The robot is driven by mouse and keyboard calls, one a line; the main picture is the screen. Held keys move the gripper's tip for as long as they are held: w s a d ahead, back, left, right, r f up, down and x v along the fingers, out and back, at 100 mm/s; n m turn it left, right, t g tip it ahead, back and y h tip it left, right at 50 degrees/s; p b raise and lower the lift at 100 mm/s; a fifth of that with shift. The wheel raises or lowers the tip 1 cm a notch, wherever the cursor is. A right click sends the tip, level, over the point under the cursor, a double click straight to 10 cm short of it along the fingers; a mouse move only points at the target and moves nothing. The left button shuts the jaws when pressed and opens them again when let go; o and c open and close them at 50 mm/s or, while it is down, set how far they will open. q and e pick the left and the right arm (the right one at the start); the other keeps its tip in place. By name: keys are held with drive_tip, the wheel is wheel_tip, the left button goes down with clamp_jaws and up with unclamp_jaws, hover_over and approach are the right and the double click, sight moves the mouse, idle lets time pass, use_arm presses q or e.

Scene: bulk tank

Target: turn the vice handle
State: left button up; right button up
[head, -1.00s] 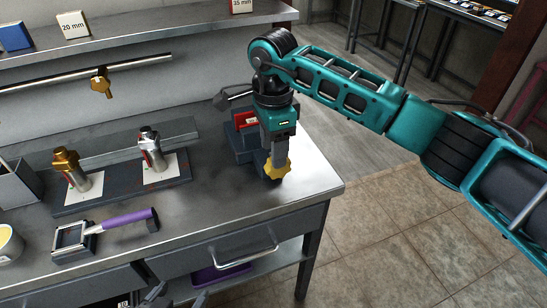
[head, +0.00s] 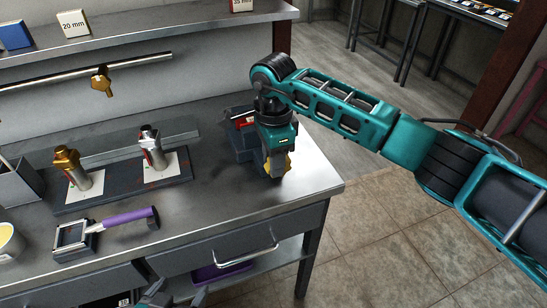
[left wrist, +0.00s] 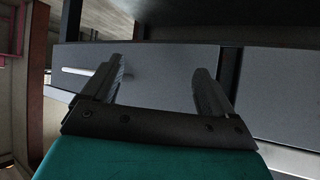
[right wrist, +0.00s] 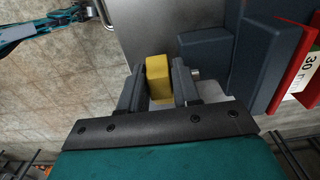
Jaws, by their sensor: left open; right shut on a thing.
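The dark blue-grey vice (head: 241,150) stands at the bench's right end, partly hidden behind my right arm. A red block with a white label (right wrist: 296,70) sits at it in the right wrist view. My right gripper (head: 275,166) points down at the vice's near side. It is shut on the yellow vice handle (right wrist: 158,78), which lies between both fingers in the right wrist view; only a yellow edge (head: 288,162) shows in the head view. My left gripper (left wrist: 160,70) is open and empty, low in front of the bench's drawer front.
A purple-handled tool (head: 125,217), two upright cylinders on a dark stand (head: 120,202) and a yellow-filled tub (head: 8,240) are left on the bench (head: 220,215). A drawer handle (head: 247,257) juts out in front. The bench's front right top is clear.

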drive_tip(key=c, duration=0.3)
drive_tip(key=shift+w+d+f+g+y+b, duration=0.15)
drive_tip(key=shift+d+g+y+b, duration=0.15)
drive_tip(key=shift+y+b, duration=0.7)
drive_tip(key=y+b, duration=0.1)
drive_tip(key=b, duration=0.1)
drive_tip(key=g+y+b, duration=0.1)
drive_tip(key=y+b, duration=0.1)
drive_tip(key=shift+d, duration=0.25)
drive_tip(key=shift+y+b, duration=0.3)
drive_tip(key=shift+b, duration=0.4)
drive_tip(key=shift+d+y, duration=0.1)
drive_tip(key=shift+y, duration=0.2)
drive_tip(key=shift+r+g+y+b, duration=0.3)
drive_tip(key=shift+b, duration=0.05)
